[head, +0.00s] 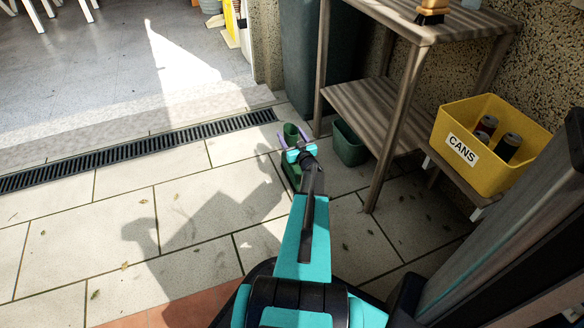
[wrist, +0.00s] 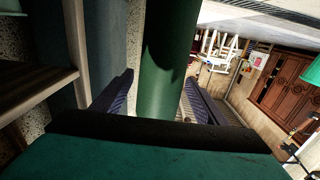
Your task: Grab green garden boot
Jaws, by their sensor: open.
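The green garden boot (head: 291,129) stands on the paving, beyond the end of my arm in the head view. Its round open top shows above my gripper, and part of its green lower body shows below. My gripper (head: 293,138) is open, with its purple fingers on either side of the boot's shaft. In the wrist view the boot's green shaft (wrist: 168,60) rises between the two fingers (wrist: 158,82). Whether either finger touches it I cannot tell. My arm and gripper hide part of the boot in the head view.
A dark green pot (head: 349,146) stands just right of the boot. A wooden shelf (head: 372,108) stands right of that, with a yellow cans crate (head: 490,178) further right. A drain grate (head: 140,147) runs along the left. Paving left of the boot is clear.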

